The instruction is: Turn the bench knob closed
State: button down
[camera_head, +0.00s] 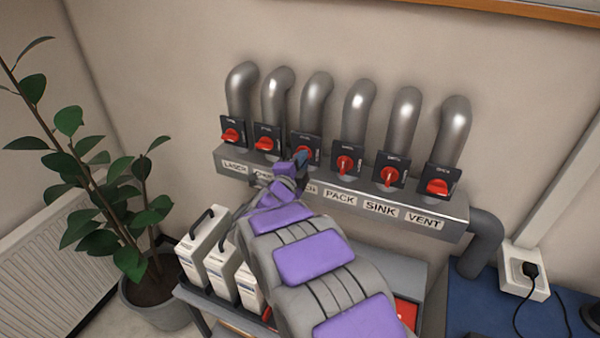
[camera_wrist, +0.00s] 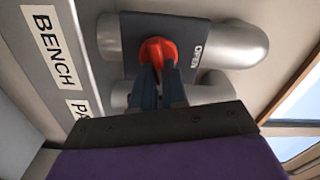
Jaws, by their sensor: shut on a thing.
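The bench knob is a red handle on a dark plate, third from the left in a row of similar knobs. In the head view the bench knob's plate (camera_head: 305,143) is partly covered by my arm, and little of its handle shows. In the wrist view the red bench knob (camera_wrist: 157,49) is at the top centre, with the word OPEN on the plate's right side. The bench label (camera_wrist: 54,50) is at the left. My gripper (camera_wrist: 159,68) is shut on the knob, one dark finger on each side of its handle. It also shows in the head view (camera_head: 301,160).
Other red knobs, such as the laser knob (camera_head: 231,136) and pack knob (camera_head: 345,163), sit close on either side below grey pipes. White canisters (camera_head: 202,245) stand on a cart below. A potted plant (camera_head: 150,300) is at the left, a blue table (camera_head: 480,300) at the right.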

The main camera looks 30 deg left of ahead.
jog(key=shift+d+f+m+b, duration=0.1)
jog(key=shift+f+m+b, duration=0.15)
jog(key=shift+m+b, duration=0.6)
jog(key=shift+f+m+b, duration=0.25)
jog(key=shift+m+b, duration=0.4)
jog(key=shift+b, duration=0.25)
jog(key=c, duration=1.5)
grip_release()
jog(key=shift+d, duration=0.1)
jog(key=o, duration=0.3)
jog(key=shift+r, duration=0.15)
jog(key=shift+o, duration=0.2)
jog(key=s+d+p, duration=0.2)
jog(key=s+p, duration=0.1)
jog(key=s, duration=1.4)
